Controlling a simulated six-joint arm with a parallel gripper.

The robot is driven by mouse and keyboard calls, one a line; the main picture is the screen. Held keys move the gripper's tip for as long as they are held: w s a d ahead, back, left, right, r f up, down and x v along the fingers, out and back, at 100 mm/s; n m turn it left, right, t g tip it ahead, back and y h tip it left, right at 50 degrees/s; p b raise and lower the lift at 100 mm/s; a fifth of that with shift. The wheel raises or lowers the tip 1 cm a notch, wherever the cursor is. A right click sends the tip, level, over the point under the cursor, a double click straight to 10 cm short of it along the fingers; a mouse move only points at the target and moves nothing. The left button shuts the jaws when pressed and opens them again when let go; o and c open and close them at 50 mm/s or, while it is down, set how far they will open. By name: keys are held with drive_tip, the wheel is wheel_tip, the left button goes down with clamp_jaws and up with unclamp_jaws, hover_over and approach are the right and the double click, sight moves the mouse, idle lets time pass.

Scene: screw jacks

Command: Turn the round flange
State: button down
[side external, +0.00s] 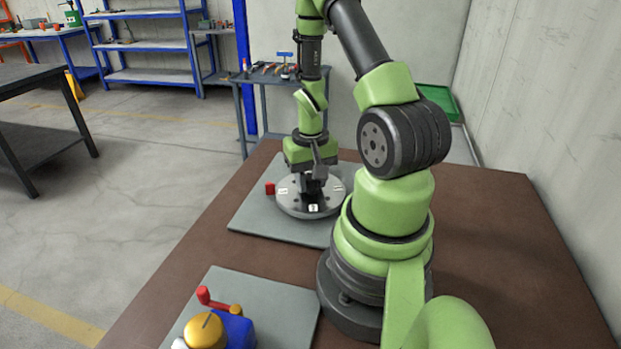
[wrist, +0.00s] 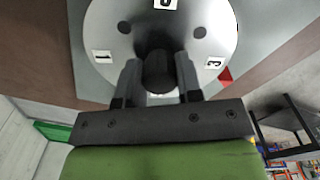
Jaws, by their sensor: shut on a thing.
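The round flange (side external: 297,208) is a flat silver disc with dark holes and white numbered labels, lying on a grey plate on the brown table. In the wrist view the flange (wrist: 98,28) fills the upper middle, with labels 1 and 3 showing. A dark upright knob (wrist: 158,72) stands on it. My gripper (wrist: 158,80) is shut on this knob, one finger on each side. In the side view my gripper (side external: 315,180) points down over the flange and partly hides the knob. A small red block (side external: 270,188) sits at the flange's left edge.
A second grey plate (side external: 285,300) at the front carries a blue body (side external: 238,328) with a yellow dome (side external: 205,330) and a red handle (side external: 213,298). A tool bench (side external: 270,76) and green tray (side external: 437,100) are behind. The table's right side is clear.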

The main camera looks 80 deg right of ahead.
drive_tip(key=n, duration=0.6)
drive_tip(key=shift+n, duration=0.3)
drive_tip(key=n, duration=0.3)
drive_tip(key=shift+n, duration=2.1)
drive_tip(key=c, duration=0.8)
unclamp_jaws()
drive_tip(key=shift+r, duration=0.15)
